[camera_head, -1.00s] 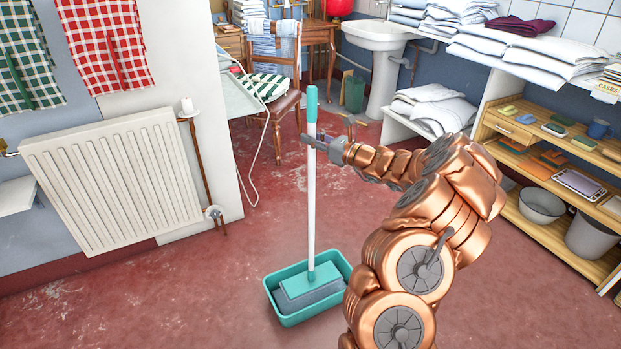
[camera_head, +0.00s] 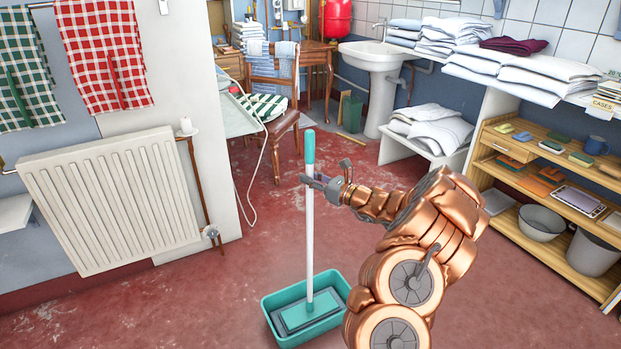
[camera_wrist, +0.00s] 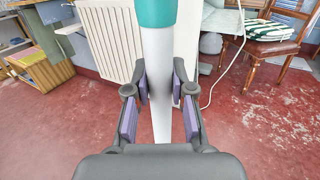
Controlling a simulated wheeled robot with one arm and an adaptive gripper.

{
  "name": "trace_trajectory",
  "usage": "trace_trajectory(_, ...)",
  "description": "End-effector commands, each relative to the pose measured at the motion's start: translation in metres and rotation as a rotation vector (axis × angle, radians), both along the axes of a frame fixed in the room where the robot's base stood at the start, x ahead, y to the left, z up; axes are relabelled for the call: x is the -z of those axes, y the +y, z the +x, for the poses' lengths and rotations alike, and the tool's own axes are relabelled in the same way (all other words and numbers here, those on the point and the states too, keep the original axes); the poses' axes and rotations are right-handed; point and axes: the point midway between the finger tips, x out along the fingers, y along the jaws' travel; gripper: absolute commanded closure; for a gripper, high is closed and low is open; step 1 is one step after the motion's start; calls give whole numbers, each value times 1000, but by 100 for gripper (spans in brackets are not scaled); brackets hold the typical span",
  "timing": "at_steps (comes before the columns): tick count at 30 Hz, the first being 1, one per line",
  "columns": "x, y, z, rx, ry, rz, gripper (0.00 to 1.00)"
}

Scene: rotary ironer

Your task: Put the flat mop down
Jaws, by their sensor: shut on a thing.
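The flat mop (camera_head: 310,239) stands upright, with a white pole, a teal grip at the top and a teal and grey flat head. Its head is inside a teal rectangular tub (camera_head: 269,315) on the red floor; I cannot tell whether it touches the bottom. My gripper (camera_head: 308,181) is shut on the pole just below the teal grip. In the wrist view, the white pole (camera_wrist: 160,105) stands between the two fingers of my gripper (camera_wrist: 160,85), below the teal grip (camera_wrist: 155,12).
A white radiator (camera_head: 112,200) is on the wall at left. A chair (camera_head: 275,105) and a washbasin (camera_head: 374,58) stand behind. Wooden shelves (camera_head: 540,190) with bowls and small items line the right. The red floor around the tub is mostly clear.

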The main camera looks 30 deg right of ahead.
Motion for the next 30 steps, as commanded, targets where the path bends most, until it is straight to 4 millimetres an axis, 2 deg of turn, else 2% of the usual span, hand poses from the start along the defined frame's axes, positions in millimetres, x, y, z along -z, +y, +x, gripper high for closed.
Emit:
trace_trajectory(1,1,0,0,0,-1,0,100)
trace_trajectory(2,1,0,0,0,-1,0,76)
trace_trajectory(9,1,0,0,0,0,0,52)
trace_trajectory(20,-1,0,0,0,0,0,52)
trace_trajectory(26,-1,-11,-23,3,0,0,52)
trace_trajectory(30,0,-23,-49,5,0,0,52)
